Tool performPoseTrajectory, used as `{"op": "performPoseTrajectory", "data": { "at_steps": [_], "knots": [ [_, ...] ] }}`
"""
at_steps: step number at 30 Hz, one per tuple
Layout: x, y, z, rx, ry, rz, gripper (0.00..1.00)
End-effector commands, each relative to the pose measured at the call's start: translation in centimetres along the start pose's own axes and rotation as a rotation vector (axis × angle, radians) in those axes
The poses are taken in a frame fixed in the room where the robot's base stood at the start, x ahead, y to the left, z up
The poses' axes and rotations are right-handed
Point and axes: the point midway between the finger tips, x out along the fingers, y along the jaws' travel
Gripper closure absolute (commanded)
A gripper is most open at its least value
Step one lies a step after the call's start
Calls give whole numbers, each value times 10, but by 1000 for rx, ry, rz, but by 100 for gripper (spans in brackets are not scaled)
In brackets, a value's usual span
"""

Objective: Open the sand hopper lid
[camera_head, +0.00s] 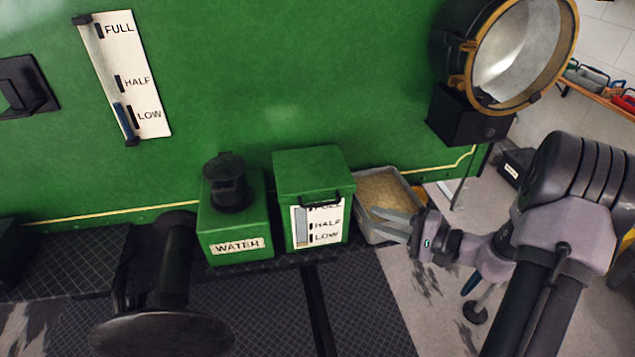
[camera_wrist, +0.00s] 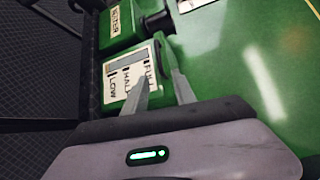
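The sand hopper (camera_head: 318,225) is a green box with a white FULL, HALF, LOW gauge on its front. Its green lid (camera_head: 308,170) looks closed, with a black bar handle (camera_head: 318,196) at the front edge. My gripper (camera_head: 373,217) is to the right of the hopper, over the sand tray, with its fingers pointing left and apart. In the wrist view my gripper (camera_wrist: 161,75) shows two separated fingers with nothing held between them.
A green WATER box (camera_head: 235,225) with a black cap (camera_head: 228,182) stands left of the hopper. A grey tray of sand (camera_head: 380,190) is at its right. The green tram wall (camera_head: 300,80) rises behind. A large lamp (camera_head: 515,50) hangs at upper right.

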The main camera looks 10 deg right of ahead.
Motion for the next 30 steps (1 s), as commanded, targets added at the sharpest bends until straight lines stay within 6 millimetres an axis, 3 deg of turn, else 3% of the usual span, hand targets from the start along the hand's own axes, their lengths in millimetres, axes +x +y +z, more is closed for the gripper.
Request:
{"op": "performPoseTrajectory", "data": {
  "at_steps": [9,15,21,29,30],
  "knots": [
    [95,3,4,-2,-10,5,68],
    [139,2,4,-2,-9,4,68],
    [158,2,3,0,-6,4,68],
    [160,2,3,0,-6,4,68],
    [160,2,3,0,-6,4,73]
  ]
}}
